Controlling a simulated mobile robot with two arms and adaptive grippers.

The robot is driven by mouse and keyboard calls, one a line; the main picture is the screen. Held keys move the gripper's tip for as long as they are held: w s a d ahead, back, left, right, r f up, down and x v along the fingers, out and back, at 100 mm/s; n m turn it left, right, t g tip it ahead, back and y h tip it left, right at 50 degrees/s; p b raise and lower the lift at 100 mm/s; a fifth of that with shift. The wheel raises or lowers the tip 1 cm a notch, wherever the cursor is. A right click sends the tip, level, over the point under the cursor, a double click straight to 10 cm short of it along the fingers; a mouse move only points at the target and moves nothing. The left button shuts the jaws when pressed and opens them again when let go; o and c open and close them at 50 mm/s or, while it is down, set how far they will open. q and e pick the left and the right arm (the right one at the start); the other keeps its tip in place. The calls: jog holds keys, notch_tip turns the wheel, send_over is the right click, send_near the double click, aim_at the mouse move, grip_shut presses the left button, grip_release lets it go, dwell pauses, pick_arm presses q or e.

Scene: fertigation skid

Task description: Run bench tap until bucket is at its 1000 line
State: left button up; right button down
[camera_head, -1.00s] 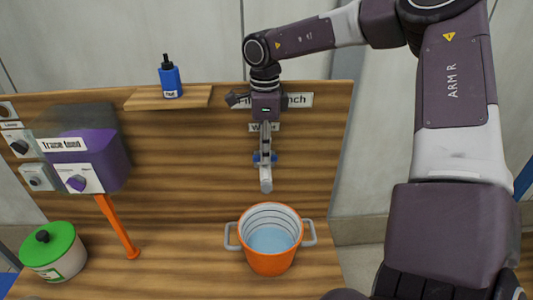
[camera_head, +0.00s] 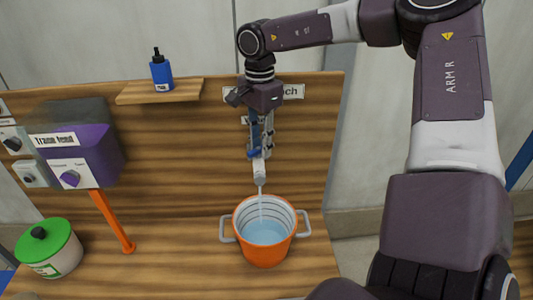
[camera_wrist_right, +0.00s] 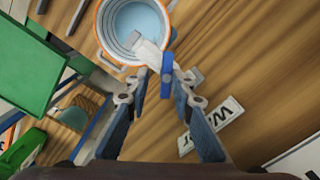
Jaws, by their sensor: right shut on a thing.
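The orange bucket (camera_head: 264,251) with two grey handles stands upright on the bench; its pale inner wall has several dark ring lines. Pale blue water (camera_head: 264,233) lies inside, with lines visible above its surface; the line numbers are too small to read. The bench tap (camera_head: 259,170) is a grey spout over the bucket, and a thin stream (camera_head: 261,203) falls from it into the water. My right gripper (camera_head: 260,146) is shut on the tap's blue lever (camera_wrist_right: 167,75), which shows between its fingertips in the wrist view (camera_wrist_right: 160,82). My left gripper is out of view.
A purple-fronted dosing box (camera_head: 80,155) with a knob and an orange pipe (camera_head: 112,222) stand left. A green-lidded pot (camera_head: 49,248) sits at the left front. A blue bottle (camera_head: 161,73) stands on a small shelf (camera_head: 160,92). The bench between pipe and bucket is clear.

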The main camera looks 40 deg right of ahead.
jog(key=shift+r+n, duration=0.15)
jog(key=shift+n, duration=0.15)
